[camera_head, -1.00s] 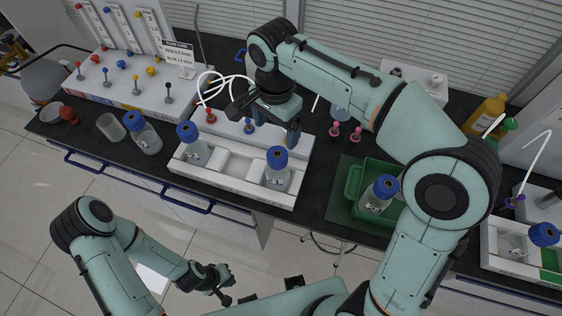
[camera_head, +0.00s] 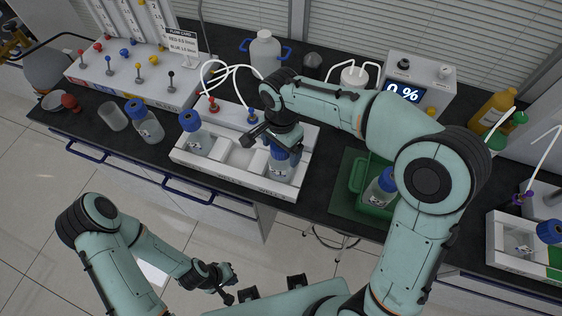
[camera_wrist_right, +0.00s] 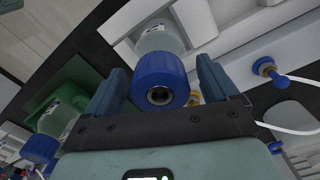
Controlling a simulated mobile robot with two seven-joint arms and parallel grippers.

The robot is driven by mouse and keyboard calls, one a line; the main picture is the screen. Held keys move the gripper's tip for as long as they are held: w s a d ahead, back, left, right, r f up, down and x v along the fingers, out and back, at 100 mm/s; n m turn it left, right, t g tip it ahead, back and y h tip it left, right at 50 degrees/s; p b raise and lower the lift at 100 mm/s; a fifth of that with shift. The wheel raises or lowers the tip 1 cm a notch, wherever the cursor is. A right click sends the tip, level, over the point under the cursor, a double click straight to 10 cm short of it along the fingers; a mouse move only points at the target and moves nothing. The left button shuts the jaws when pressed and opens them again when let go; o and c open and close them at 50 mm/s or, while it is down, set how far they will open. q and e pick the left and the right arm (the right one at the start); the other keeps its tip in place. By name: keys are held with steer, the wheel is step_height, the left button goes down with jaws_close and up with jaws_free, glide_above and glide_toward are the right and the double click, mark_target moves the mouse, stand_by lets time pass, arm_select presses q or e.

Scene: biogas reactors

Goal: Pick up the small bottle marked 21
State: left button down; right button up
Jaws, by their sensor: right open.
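A small clear bottle with a blue cap (camera_head: 281,172) stands in the right part of a white rack (camera_head: 232,178). Its label is too small to read as 21. My right gripper (camera_head: 270,140) is above it, partly covering its cap. In the right wrist view the blue cap (camera_wrist_right: 160,80) lies between the two open fingers of my right gripper (camera_wrist_right: 161,68), with gaps at both sides. Another blue-capped bottle (camera_head: 198,138) stands in the rack's left part. My left gripper (camera_head: 222,284) hangs low, away from the bench; its jaws are unclear.
A blue-capped bottle (camera_head: 147,125) and an empty beaker (camera_head: 112,116) stand left of the rack. Another bottle (camera_head: 380,188) sits in a green tray (camera_head: 357,175) at right. White tubes (camera_head: 217,75) and a white jug (camera_head: 265,52) are behind. A device (camera_head: 418,85) reads 0 %.

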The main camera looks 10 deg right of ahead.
steer(key=c, duration=1.5)
jaws_close()
steer(key=shift+r, duration=0.1)
